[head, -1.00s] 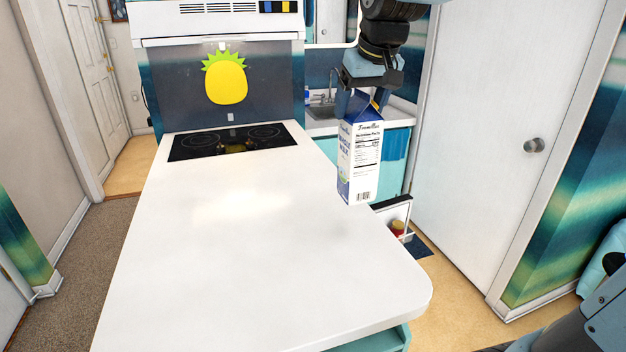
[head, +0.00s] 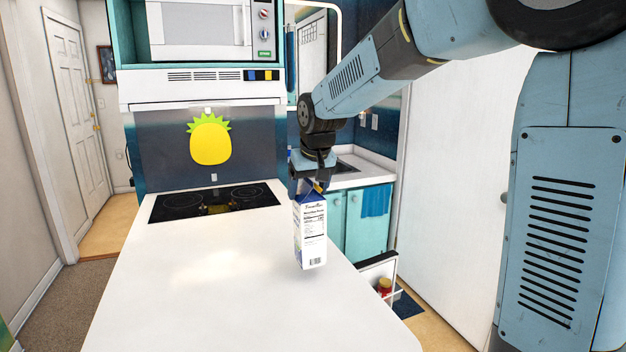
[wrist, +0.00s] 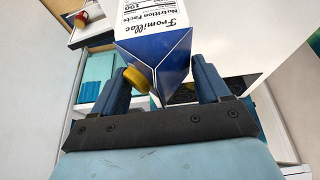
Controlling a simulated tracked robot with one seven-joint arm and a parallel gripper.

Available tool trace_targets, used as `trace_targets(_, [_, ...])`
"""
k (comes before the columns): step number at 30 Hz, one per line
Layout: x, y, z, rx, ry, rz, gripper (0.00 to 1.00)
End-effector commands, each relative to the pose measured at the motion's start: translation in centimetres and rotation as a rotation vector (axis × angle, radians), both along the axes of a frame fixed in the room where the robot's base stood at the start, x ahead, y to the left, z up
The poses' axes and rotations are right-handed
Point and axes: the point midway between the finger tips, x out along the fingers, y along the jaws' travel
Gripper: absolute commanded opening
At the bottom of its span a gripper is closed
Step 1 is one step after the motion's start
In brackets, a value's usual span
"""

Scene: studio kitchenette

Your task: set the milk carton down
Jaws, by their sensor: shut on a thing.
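The milk carton (head: 311,236) is white and blue with printed text and stands upright over the right part of the white counter (head: 200,285). My gripper (head: 313,187) is shut on its blue gabled top from above. In the wrist view the carton (wrist: 160,50) sits between the two fingers of my gripper (wrist: 165,92), with its yellow cap (wrist: 137,80) showing. I cannot tell whether its base touches the counter or is just above it.
A black cooktop (head: 213,202) is at the counter's far end. A sink (head: 347,166) and teal cabinets (head: 362,222) are behind to the right. An open drawer or shelf with a jar (head: 384,286) is beside the counter's right edge. The counter's middle is clear.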

Motion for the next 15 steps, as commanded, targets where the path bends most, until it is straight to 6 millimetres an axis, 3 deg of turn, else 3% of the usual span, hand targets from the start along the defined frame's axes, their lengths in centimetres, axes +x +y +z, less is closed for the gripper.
trace_targets(10, [1.1,0.6,-1.3,0.000,-0.003,0.002,0.00])
trace_targets(15, [1.5,0.8,-3.1,-0.001,-0.001,0.001,0.00])
